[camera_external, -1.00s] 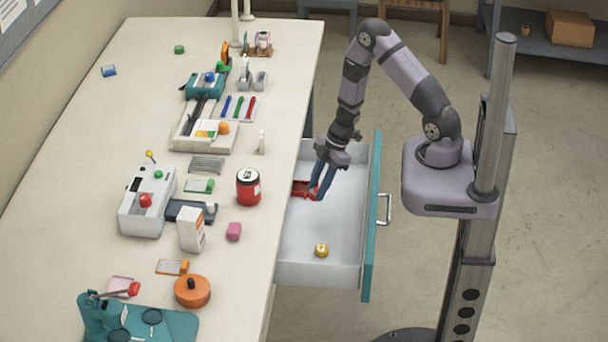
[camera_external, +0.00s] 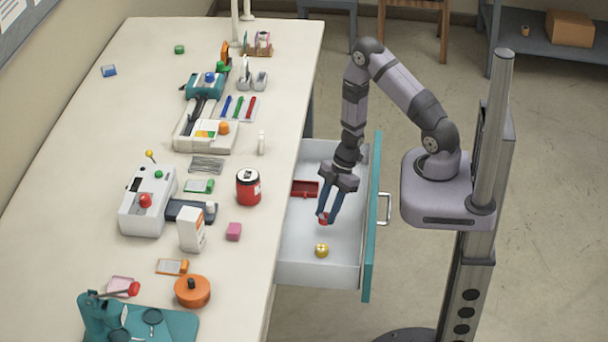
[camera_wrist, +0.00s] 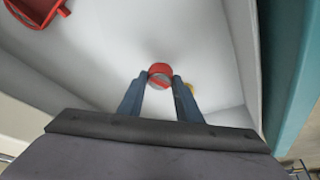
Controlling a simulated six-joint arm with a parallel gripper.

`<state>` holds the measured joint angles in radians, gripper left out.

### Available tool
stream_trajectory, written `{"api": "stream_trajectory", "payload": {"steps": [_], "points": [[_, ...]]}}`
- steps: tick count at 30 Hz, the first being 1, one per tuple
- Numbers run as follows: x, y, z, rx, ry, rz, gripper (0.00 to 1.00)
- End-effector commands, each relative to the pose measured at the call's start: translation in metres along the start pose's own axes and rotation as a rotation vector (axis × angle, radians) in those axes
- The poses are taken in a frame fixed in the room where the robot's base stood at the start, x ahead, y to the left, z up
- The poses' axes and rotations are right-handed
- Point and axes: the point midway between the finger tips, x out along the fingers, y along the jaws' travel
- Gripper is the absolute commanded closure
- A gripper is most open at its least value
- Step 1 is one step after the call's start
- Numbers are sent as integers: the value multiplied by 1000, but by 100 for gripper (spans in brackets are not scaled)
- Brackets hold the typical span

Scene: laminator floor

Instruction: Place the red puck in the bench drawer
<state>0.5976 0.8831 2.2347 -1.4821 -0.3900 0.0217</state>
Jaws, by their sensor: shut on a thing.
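The red puck (camera_external: 323,219) is between the fingertips of my gripper (camera_external: 328,217), which is shut on it. In the wrist view the red puck (camera_wrist: 160,72) shows at the tips of the two blue fingers of my gripper (camera_wrist: 160,82). The bench drawer (camera_external: 300,262) is pulled out, white inside with a teal front. My gripper and the puck are over the inside of the drawer. I cannot tell whether the puck touches the drawer floor.
A small red tray (camera_external: 305,189) lies in the drawer behind the puck, and a yellow object (camera_external: 321,250) lies nearer the front. The drawer floor around them is bare. A red jar (camera_external: 248,188) stands on the crowded bench near the drawer.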

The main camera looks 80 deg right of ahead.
Motion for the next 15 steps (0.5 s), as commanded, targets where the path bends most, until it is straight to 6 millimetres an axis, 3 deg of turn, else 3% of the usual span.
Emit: {"api": "stream_trajectory", "payload": {"steps": [5,15], "points": [[3,0,1,1,0,0,94],[34,-1,14,2,0,-1,94]]}}
